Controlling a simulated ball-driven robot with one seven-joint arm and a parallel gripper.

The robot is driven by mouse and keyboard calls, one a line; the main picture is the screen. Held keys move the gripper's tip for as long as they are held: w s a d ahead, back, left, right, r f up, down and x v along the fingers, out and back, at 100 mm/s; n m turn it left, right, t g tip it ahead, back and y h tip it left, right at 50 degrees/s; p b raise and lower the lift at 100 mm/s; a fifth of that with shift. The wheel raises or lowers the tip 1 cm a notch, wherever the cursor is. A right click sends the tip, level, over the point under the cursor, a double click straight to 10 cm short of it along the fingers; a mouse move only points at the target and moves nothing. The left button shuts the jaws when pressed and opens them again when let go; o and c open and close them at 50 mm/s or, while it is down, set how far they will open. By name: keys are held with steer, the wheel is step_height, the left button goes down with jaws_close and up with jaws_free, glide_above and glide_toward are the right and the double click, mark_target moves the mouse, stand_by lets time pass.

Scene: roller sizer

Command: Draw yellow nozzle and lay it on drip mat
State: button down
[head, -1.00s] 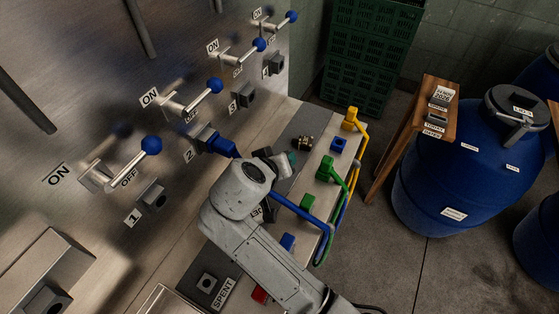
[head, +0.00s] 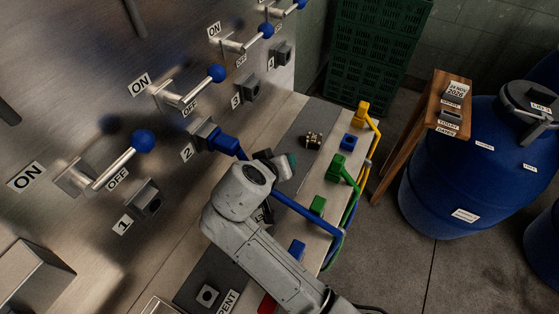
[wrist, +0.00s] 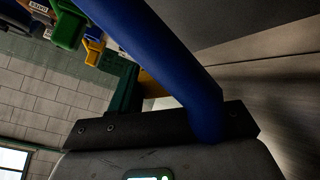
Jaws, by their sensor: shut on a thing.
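The yellow nozzle (head: 361,112) stands at the far end of the bench, with a yellow hose running down the bench's right side. A yellow part (wrist: 93,48) shows at the top left of the wrist view. My gripper (head: 262,166) is well short of the yellow nozzle, beside port 2. It is shut on the blue nozzle (head: 223,142), whose head is at port 2. The blue tube (wrist: 175,60) crosses the jaws in the wrist view; my wrist hides the grip in the head view. A dark grey strip (head: 298,128) lies along the bench; whether it is the drip mat I cannot tell.
A green nozzle (head: 340,168) and several coloured blocks stand along the bench's right side. A brass fitting (head: 313,140) sits on the strip. Levers with blue knobs (head: 142,141) stick out of the steel panel. A blue drum (head: 455,175) and wooden stand (head: 440,105) are right.

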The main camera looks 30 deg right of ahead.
steer(key=shift+f, duration=0.65)
steer(key=shift+c, duration=2.3)
jaws_free()
steer(key=b+v, duration=0.2)
steer(key=v, duration=0.9)
